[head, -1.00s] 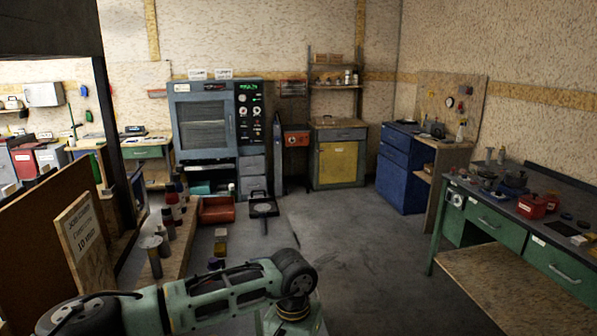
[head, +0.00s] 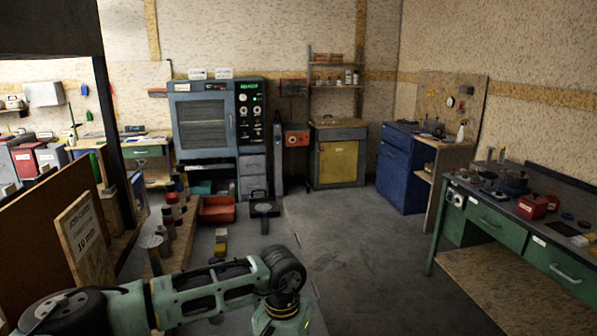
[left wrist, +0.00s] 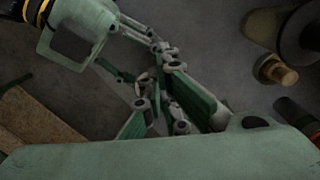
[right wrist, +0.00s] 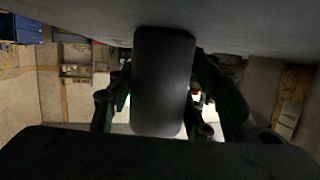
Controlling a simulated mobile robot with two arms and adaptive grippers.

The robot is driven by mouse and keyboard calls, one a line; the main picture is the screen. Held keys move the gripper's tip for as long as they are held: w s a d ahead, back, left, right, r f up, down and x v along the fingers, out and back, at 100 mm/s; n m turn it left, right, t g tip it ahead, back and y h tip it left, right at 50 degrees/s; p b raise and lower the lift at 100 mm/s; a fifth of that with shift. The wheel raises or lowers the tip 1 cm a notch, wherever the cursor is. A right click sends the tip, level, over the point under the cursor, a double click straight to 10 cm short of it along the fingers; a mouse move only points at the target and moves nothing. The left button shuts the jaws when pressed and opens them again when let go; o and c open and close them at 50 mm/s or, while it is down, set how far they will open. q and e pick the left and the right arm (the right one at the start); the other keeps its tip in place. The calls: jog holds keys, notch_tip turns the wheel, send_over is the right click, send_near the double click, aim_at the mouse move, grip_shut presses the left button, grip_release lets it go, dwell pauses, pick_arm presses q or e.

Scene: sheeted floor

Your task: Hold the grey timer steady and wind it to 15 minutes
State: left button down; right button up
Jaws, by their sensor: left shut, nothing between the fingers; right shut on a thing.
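In the right wrist view a dark grey block with rounded corners (right wrist: 163,82), seemingly the grey timer, sits between the fingers of my right gripper (right wrist: 160,105), which is shut on it. Its dial and markings do not show. In the left wrist view my left gripper (left wrist: 163,88) is shut and empty. Green and grey links of another gripper, probably my right one, lie close to its fingers there. I cannot tell whether they touch. The timer cannot be made out in the left wrist or head view. In the head view my left arm crosses the bottom, its fingers hidden.
A green workbench (head: 490,222) with pots and tools stands at the right. A wooden sign board (head: 82,240) and several cans on a plank (head: 158,265) are at the left. A red tray (head: 217,209) is on the floor. The floor's middle is clear.

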jog(key=shift+s+d+f, duration=0.1)
jog(key=shift+f, duration=0.3)
pick_arm(q)
notch_tip(320, 180, up, 5)
jog(key=shift+r, duration=0.2)
pick_arm(e)
jog(key=o, duration=1.3)
jog(key=shift+r, duration=0.15)
pick_arm(q)
jog(key=shift+w+f, duration=0.1)
jog(key=shift+w, duration=0.05)
pick_arm(e)
jog(key=shift+o, duration=0.2)
jog(key=shift+r, duration=0.1)
